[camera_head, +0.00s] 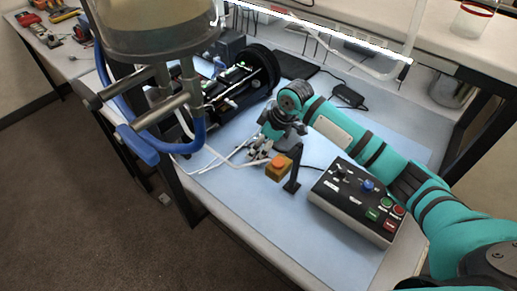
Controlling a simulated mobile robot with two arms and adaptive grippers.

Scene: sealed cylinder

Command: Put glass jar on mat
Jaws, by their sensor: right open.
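A clear glass jar with a red rim (478,17) stands on the white shelf at the top right, partly cut off by the picture edge. A flat black mat (297,66) lies on the table behind the black ring-shaped machine, which partly hides it. My right gripper (259,148) is open and low over the middle of the table, near the white tubes and left of the orange button box. It is apart from both the jar and the mat. Its fingertips are small and hard to make out. My left gripper is not in view.
A large clear vessel (155,25) with metal pipes and a blue hose fills the top left. The black machine (228,95) stands behind my right gripper. An orange button box (279,168) and a control box (345,212) stand nearby.

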